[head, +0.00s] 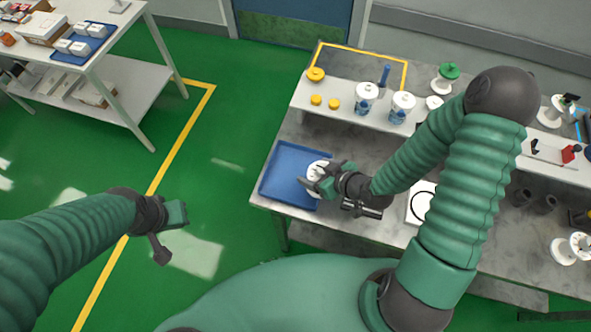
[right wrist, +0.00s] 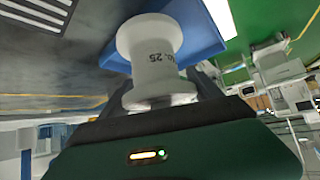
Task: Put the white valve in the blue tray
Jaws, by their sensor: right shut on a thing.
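The white valve (head: 317,170) is at the right side of the blue tray (head: 283,176) in the head view, partly covered by my right gripper. My right gripper (head: 318,184) is shut on it. In the right wrist view the white valve (right wrist: 152,58), a flanged body with dark lettering, stands out from the jaws, with the blue tray (right wrist: 203,38) behind it. I cannot tell whether the valve touches the tray floor. My left gripper (head: 172,222) hangs over the green floor, away from the table; its jaw opening is not clear.
The tray lies at the left end of the grey workbench (head: 300,131). Another table with a blue tray (head: 84,43) stands at far left. Open floor lies between.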

